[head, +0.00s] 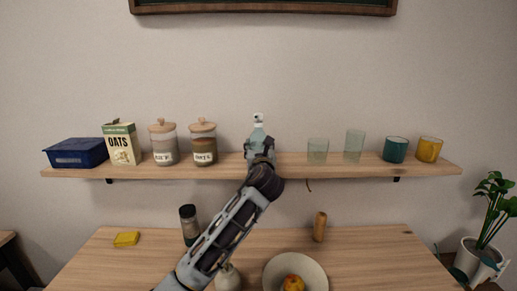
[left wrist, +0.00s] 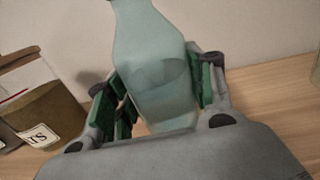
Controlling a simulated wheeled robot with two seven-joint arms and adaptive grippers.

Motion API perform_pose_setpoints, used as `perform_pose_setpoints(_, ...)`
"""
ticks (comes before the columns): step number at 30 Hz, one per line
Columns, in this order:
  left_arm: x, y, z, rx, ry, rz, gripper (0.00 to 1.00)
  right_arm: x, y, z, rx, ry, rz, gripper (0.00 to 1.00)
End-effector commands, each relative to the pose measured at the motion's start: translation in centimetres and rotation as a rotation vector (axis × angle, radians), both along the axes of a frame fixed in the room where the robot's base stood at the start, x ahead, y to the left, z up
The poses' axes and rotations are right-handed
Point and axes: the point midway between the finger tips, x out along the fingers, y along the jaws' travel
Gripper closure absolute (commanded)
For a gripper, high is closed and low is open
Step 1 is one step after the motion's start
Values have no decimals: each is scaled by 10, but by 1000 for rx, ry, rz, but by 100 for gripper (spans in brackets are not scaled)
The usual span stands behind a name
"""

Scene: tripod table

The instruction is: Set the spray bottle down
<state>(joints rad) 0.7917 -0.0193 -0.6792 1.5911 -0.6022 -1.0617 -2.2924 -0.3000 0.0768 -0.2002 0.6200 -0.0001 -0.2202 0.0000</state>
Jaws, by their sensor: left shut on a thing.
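The spray bottle (head: 258,131) is pale blue-green with a white top and stands upright at the middle of the wall shelf (head: 290,171) in the head view. In the left wrist view the bottle (left wrist: 153,60) fills the space between the green finger pads. My left gripper (head: 259,150) is shut on the bottle; it also shows in the left wrist view (left wrist: 160,90). The bottle's base is hidden behind the gripper, so I cannot tell whether it touches the shelf. My right gripper is not in view.
On the shelf, a jar (head: 203,143) stands left of the bottle and a clear glass (head: 318,151) right of it, with free board between. Below, the table (head: 345,250) holds a bowl (head: 312,275), a dark bottle (head: 188,222) and a wooden mill (head: 320,227).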

Motion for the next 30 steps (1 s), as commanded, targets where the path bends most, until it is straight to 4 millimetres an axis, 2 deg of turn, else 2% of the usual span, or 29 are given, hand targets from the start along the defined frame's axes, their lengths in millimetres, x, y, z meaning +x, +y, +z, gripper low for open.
perform_pose_setpoints(7, 0, 0, -1, 0, -1, 0, 79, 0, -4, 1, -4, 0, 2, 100)
perform_pose_setpoints(8, 0, 0, -2, 0, 0, 0, 46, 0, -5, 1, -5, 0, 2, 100)
perform_pose_setpoints(13, 0, 0, -2, 0, 0, 0, 26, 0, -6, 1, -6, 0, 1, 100)
perform_pose_setpoints(30, -5, 0, 0, 1, 0, 1, 26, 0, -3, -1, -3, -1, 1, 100)
